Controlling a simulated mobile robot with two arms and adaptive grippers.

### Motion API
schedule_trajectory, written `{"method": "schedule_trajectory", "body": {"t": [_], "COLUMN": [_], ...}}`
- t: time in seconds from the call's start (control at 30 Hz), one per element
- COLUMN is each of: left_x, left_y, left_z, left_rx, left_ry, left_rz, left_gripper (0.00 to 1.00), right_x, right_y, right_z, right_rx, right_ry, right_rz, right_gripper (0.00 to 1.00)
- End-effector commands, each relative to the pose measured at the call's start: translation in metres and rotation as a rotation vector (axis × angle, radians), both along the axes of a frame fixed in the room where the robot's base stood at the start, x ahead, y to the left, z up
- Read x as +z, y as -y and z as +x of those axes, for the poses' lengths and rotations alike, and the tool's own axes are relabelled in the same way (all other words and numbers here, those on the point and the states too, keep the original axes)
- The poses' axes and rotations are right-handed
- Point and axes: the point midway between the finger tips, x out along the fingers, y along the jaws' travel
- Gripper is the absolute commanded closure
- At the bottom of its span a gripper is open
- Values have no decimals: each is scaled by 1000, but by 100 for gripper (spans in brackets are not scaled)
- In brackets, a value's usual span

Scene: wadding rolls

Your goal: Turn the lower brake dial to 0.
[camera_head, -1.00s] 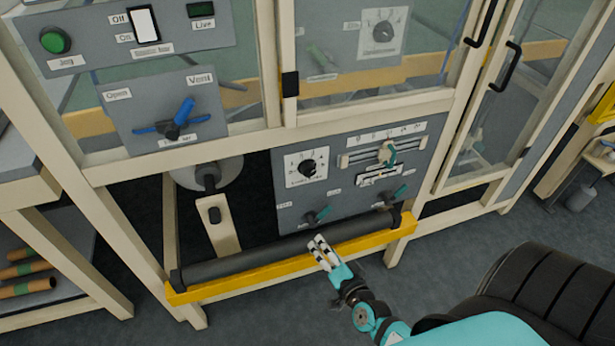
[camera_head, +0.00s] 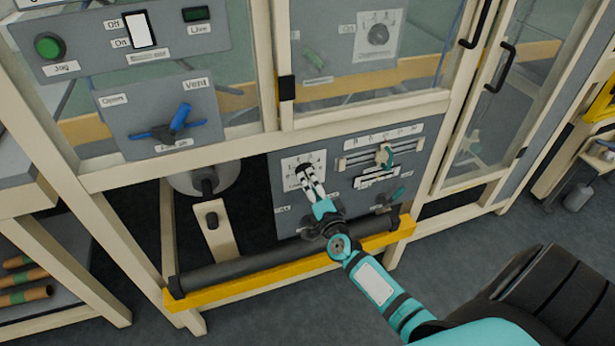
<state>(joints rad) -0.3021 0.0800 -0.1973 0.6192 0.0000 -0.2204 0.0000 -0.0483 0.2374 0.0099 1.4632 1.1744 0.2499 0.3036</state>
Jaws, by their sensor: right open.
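The lower brake dial's white scale plate (camera_head: 318,159) is at the upper left of the grey lower panel (camera_head: 335,190). My right gripper (camera_head: 306,174) is in front of this plate, its fingertips over the dial's place. The fingers are open. They hide most of the dark knob, so its pointer setting cannot be read, and I cannot tell whether they touch it. My left gripper is not in view.
A dark roller (camera_head: 240,264) and a yellow bar (camera_head: 225,291) run below the panel. Another dial (camera_head: 378,35) is behind the glass above.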

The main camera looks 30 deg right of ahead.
Motion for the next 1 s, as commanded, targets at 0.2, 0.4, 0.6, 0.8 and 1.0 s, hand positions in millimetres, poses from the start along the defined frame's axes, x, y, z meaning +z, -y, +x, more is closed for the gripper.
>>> {"method": "schedule_trajectory", "body": {"t": [0.2, 0.4, 0.6, 0.8, 1.0], "left_x": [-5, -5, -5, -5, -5], "left_y": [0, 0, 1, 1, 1], "left_z": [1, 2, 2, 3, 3], "left_rx": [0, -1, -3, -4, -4], "left_ry": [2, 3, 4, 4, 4], "left_rz": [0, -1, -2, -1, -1], "left_gripper": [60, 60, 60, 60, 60], "right_x": [0, 0, 0, 0, 0], "right_y": [8, 9, 9, 9, 9], "right_z": [29, 37, 37, 36, 36], "right_rx": [0, 0, 0, 0, 0], "right_ry": [0, 0, 0, 0, 0], "right_rz": [-2, -1, -1, -1, -1], "right_gripper": [38, 38, 38, 62, 89]}}
